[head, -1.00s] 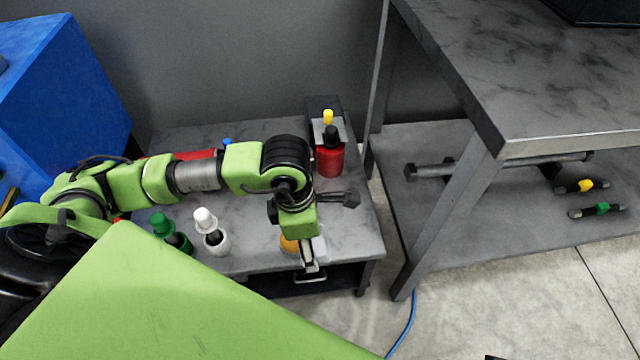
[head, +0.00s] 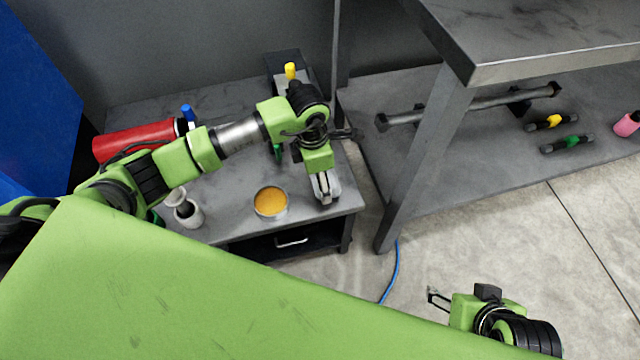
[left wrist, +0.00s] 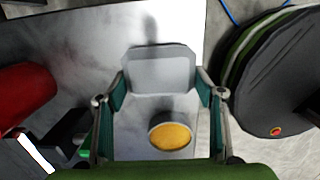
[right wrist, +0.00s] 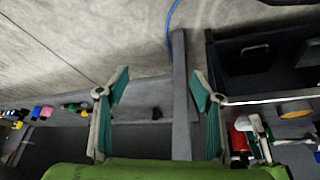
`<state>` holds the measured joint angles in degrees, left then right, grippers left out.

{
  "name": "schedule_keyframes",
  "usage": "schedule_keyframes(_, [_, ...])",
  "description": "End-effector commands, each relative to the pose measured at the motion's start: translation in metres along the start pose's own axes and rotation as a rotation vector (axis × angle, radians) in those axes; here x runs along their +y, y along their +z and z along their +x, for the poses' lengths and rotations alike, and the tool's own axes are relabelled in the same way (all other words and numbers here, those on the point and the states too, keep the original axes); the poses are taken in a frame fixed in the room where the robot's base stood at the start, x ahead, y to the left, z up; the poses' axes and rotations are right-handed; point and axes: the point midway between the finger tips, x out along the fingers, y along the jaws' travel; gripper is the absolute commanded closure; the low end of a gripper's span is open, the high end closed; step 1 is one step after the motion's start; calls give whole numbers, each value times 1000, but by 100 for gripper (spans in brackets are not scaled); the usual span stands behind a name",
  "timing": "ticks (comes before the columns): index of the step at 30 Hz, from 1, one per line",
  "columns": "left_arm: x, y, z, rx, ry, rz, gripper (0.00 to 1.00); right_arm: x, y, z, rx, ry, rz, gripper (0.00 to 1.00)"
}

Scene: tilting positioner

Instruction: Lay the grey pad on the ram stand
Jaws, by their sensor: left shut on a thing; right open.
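The grey pad (left wrist: 160,70) is a flat light-grey plate with cut corners, held between the fingers of my left gripper (left wrist: 160,92) in the left wrist view. In the head view my left gripper (head: 323,188) is shut on the pad (head: 331,188), above the right front part of the small grey table (head: 235,208). I cannot tell if the pad touches the table. My right gripper (head: 438,297) is open and empty over the floor; it also shows open in the right wrist view (right wrist: 150,85). I cannot make out which thing is the ram stand.
A tin with orange contents (head: 270,202) stands left of the pad. A white bottle (head: 188,212) and a red cylinder (head: 140,139) are farther left. A larger bench (head: 540,64) stands right, with a long bar (head: 480,103) on its lower shelf. A blue cable (head: 393,275) lies on the floor.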

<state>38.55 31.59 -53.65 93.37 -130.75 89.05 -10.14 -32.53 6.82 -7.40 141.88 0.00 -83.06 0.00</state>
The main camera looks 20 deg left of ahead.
Motion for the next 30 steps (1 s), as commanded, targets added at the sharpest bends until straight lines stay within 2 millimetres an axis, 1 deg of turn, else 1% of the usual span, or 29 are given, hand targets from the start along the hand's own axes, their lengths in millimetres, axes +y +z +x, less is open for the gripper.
schedule_keyframes(1, [-1, -1, 8, 1, -1, -1, 73, -1, -9, 3, 40, -2, -1, 39])
schedule_keyframes(3, [0, -2, 15, 1, -1, -1, 73, -3, -22, 5, 90, -5, -3, 39])
schedule_keyframes(7, [0, -2, 21, 0, 0, -1, 73, -4, -37, 5, 149, -8, -5, 39])
schedule_keyframes(10, [0, -3, 22, 0, 1, 0, 73, -5, -40, 4, 161, -9, -5, 39])
schedule_keyframes(17, [0, -3, 22, 0, 1, 0, 73, -5, -41, 4, 163, -9, -5, 39])
schedule_keyframes(26, [0, -3, 24, 0, 0, 0, 73, -6, -49, 4, 197, -10, -6, 39])
schedule_keyframes(27, [0, -3, 24, 1, 0, -1, 33, -6, -50, 4, 200, -11, -6, 39])
schedule_keyframes(28, [0, -3, 24, 1, 0, -1, 25, -6, -50, 4, 201, -11, -6, 39])
schedule_keyframes(29, [0, -3, 24, 1, 0, -1, 22, -6, -50, 4, 201, -11, -6, 39])
schedule_keyframes(30, [0, -3, 24, 1, 0, -1, 22, -6, -50, 4, 201, -11, -6, 39])
